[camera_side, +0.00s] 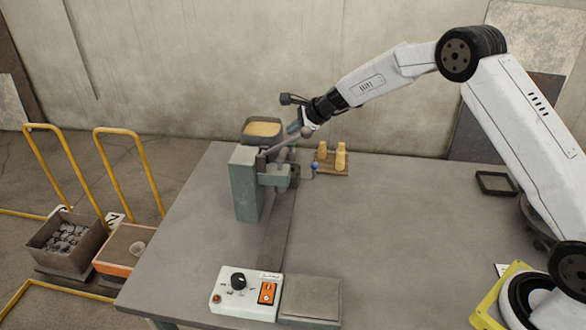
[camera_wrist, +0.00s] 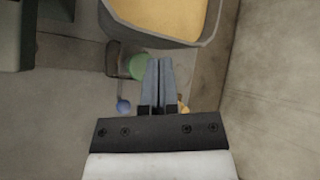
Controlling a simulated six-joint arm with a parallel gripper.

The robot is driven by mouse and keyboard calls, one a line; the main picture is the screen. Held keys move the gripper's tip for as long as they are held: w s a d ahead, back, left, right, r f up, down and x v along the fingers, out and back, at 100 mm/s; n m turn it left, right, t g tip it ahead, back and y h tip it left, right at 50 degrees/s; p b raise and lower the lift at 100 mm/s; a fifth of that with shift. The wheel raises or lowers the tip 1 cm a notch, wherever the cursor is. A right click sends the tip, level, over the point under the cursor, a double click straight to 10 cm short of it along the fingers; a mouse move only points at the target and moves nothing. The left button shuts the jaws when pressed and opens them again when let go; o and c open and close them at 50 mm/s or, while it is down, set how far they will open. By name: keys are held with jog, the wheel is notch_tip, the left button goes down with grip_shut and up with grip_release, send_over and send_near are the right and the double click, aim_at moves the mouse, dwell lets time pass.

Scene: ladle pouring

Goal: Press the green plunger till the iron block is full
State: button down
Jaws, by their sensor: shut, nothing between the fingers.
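My gripper (camera_side: 299,127) is shut and empty, at the top of the green-grey machine (camera_side: 244,184) at the back of the table. In the wrist view its closed fingers (camera_wrist: 160,62) point toward the sand hopper. The green plunger knob (camera_wrist: 138,67) shows just left of the fingertips, partly covered by them; I cannot tell whether they touch. In the side view the knob is mostly hidden by the gripper and a grey lever. A grey metal block (camera_side: 281,174) sits at the machine's front, probably the iron block; its inside cannot be seen.
The hopper (camera_side: 262,140) of yellow sand stands close behind the fingers. A blue ball knob (camera_side: 315,166) sticks out to the right. Yellow shapes stand on a small tray (camera_side: 329,170) beyond it. A control box (camera_side: 246,294) is at the front; the table's right middle is clear.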

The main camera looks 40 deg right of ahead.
jog(key=shift+r, duration=2.15)
dwell(1.0)
notch_tip(320, 180, up, 4)
jog(key=shift+f, duration=0.1)
jog(key=shift+f, duration=0.2)
dwell(0.4)
jog(key=shift+f, duration=4.25)
jog(key=shift+f, duration=0.4)
